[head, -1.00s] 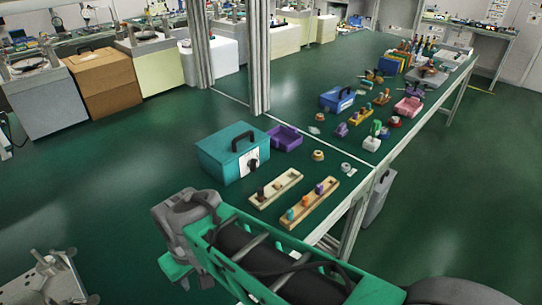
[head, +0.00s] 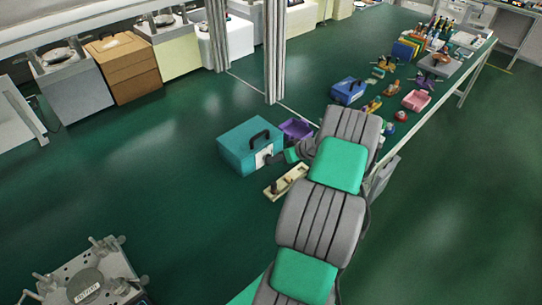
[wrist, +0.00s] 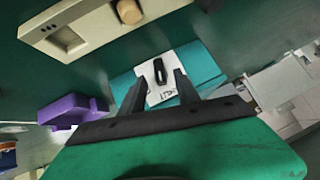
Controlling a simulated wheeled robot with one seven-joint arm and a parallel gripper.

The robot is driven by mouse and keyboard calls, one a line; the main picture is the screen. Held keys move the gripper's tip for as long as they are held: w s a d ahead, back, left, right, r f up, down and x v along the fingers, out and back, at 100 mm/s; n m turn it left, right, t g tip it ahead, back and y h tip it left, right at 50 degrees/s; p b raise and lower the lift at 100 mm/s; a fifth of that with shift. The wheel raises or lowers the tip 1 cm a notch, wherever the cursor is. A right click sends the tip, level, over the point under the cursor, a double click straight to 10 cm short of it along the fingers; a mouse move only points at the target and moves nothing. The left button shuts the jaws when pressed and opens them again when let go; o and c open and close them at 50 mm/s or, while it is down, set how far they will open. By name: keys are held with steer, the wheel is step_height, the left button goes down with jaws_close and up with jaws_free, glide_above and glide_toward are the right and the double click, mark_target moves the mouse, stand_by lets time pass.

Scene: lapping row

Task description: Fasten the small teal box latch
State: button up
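The teal box (head: 236,152) with a black carry handle (head: 259,137) stands closed on the green surface in the head view. On its front is a white plate (head: 262,160) with the black latch, which the wrist view shows as an elongated dark piece (wrist: 159,70). The teal box also shows in the wrist view (wrist: 205,66). My gripper (wrist: 159,78) is open, with one finger either side of the latch in the picture. No contact is visible, and the gap in depth is unclear. In the head view my arm partly hides this area.
A blue box (head: 348,90) stands farther back. Left of the teal box is clear.

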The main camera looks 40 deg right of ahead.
steer(key=x, duration=0.4)
steer(key=shift+p, duration=0.3)
jaws_close()
